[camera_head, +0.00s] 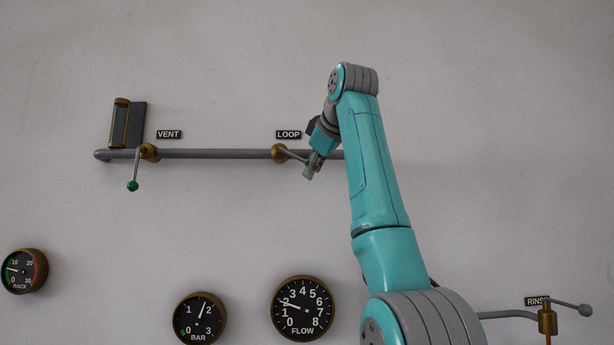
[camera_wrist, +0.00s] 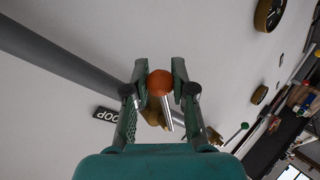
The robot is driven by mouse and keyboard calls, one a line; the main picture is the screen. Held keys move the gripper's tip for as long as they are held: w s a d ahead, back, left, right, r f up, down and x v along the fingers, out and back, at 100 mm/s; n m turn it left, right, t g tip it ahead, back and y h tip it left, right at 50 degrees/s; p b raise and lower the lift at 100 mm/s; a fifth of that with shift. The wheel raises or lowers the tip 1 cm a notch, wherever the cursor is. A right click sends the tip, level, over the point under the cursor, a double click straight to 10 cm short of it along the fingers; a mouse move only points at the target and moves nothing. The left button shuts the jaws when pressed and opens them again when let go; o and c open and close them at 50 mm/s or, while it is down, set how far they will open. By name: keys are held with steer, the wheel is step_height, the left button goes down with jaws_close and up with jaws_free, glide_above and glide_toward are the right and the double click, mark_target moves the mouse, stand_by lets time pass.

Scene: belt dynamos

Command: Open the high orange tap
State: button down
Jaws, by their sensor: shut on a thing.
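The high orange tap is the LOOP tap, with a brass body (camera_head: 279,153) on the high grey pipe (camera_head: 210,154). Its lever slants down to the right to my gripper (camera_head: 312,170). In the wrist view its orange ball knob (camera_wrist: 160,82) sits between the two fingers of my gripper (camera_wrist: 159,70), which is shut on it. The metal lever (camera_wrist: 167,113) runs from the knob to the brass body, partly hidden behind the knob. In the head view the gripper hides the knob.
Left on the pipe is the VENT tap (camera_head: 149,152), its green-knobbed lever (camera_head: 133,185) hanging down. A sight glass (camera_head: 122,124) stands above it. Below are the RACK (camera_head: 24,271), BAR (camera_head: 200,318) and FLOW (camera_head: 302,307) gauges. The RINSE tap (camera_head: 547,318) is low right.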

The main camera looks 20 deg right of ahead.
steer(key=shift+s+d+r+n+g+h, duration=0.1)
steer(key=shift+d+r+n+g+h, duration=0.15)
steer(key=shift+r+n+h, duration=0.25)
steer(key=shift+s+d+r+n+g+h, duration=0.1)
steer(key=shift+r+n+g+h, duration=0.15)
steer(key=shift+r, duration=0.35)
steer(key=shift+d+r+n+g+h, duration=0.2)
steer(key=shift+r+n+g+h, duration=0.1)
steer(key=shift+r+n+h, duration=0.65)
steer(key=shift+r, duration=0.3)
steer(key=c, duration=0.9)
jaws_free()
steer(key=shift+c, duration=0.2)
steer(key=v, duration=1.2)
steer(key=shift+a+f, duration=0.1)
steer(key=shift+f, duration=0.05)
